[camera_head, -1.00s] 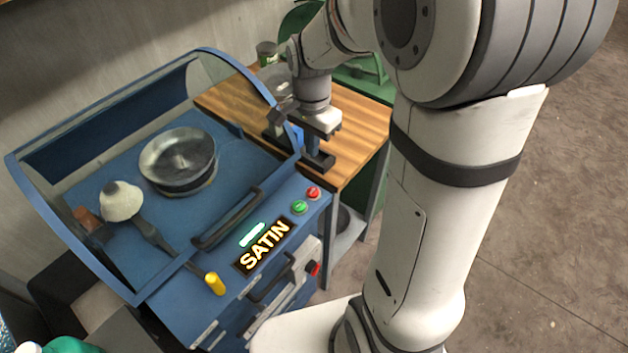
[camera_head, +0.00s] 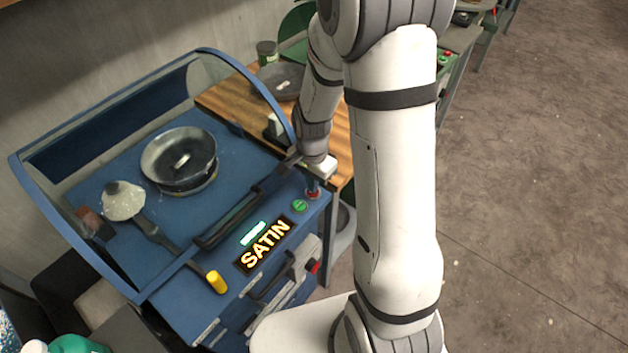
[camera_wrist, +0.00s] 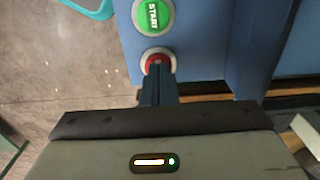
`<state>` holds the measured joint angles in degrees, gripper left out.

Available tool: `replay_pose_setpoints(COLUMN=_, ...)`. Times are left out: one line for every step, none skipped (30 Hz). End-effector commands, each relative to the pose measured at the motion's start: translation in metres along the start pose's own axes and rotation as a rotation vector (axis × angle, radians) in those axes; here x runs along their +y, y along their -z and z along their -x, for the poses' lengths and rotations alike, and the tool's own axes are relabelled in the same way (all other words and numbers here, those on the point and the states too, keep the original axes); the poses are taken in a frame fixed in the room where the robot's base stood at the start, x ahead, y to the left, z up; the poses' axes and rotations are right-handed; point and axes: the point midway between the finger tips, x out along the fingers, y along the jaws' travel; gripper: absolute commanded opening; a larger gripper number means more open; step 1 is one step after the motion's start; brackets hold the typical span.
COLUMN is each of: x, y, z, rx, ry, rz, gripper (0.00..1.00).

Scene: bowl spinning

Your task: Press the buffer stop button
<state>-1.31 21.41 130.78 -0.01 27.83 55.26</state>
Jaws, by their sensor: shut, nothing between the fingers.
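The red stop button (camera_wrist: 160,61) sits in a pale ring on the blue buffer panel. In the head view the red button (camera_head: 313,194) shows at the panel's right end, partly behind my gripper. My gripper (camera_wrist: 157,72) is shut and empty, its fingertips over the near part of the red button. I cannot tell whether they touch it. In the head view my gripper (camera_head: 313,184) points down at the button. The green START button (camera_wrist: 154,16) is beside it, and also shows in the head view (camera_head: 299,206).
A wooden table (camera_head: 228,106) with a dark dish (camera_head: 280,80) is behind.

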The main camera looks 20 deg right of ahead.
Motion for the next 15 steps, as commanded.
replay_pose_setpoints(x=0.000, y=0.000, z=0.000, rx=0.000, ry=0.000, rz=0.000, gripper=0.00)
replay_pose_setpoints(x=0.000, y=0.000, z=0.000, rx=0.000, ry=0.000, rz=0.000, gripper=0.00)
replay_pose_setpoints(x=0.000, y=0.000, z=0.000, rx=0.000, ry=0.000, rz=0.000, gripper=0.00)
replay_pose_setpoints(x=0.000, y=0.000, z=0.000, rx=0.000, ry=0.000, rz=0.000, gripper=0.00)
replay_pose_setpoints(x=0.000, y=0.000, z=0.000, rx=0.000, ry=0.000, rz=0.000, gripper=0.00)
replay_pose_setpoints(x=0.000, y=0.000, z=0.000, rx=0.000, ry=0.000, rz=-0.001, gripper=0.00)
replay_pose_setpoints(x=0.000, y=0.000, z=0.000, rx=0.000, ry=0.000, rz=-0.001, gripper=0.00)
replay_pose_setpoints(x=0.000, y=0.000, z=-0.002, rx=0.000, ry=0.000, rz=-0.001, gripper=0.00)
replay_pose_setpoints(x=0.000, y=0.000, z=-0.004, rx=0.000, ry=0.000, rz=-0.001, gripper=0.00)
replay_pose_setpoints(x=0.000, y=0.000, z=-0.006, rx=0.000, ry=0.000, rz=-0.001, gripper=0.00)
replay_pose_setpoints(x=0.000, y=0.000, z=-0.009, rx=0.000, ry=0.000, rz=-0.001, gripper=0.00)
replay_pose_setpoints(x=0.000, y=0.000, z=-0.013, rx=0.000, ry=0.000, rz=-0.001, gripper=0.00)
replay_pose_setpoints(x=0.000, y=0.000, z=-0.016, rx=0.000, ry=0.001, rz=-0.001, gripper=0.00)
replay_pose_setpoints(x=0.000, y=0.001, z=-0.018, rx=0.001, ry=0.001, rz=-0.001, gripper=0.00)
replay_pose_setpoints(x=0.000, y=0.000, z=-0.021, rx=0.000, ry=0.001, rz=-0.001, gripper=0.00)
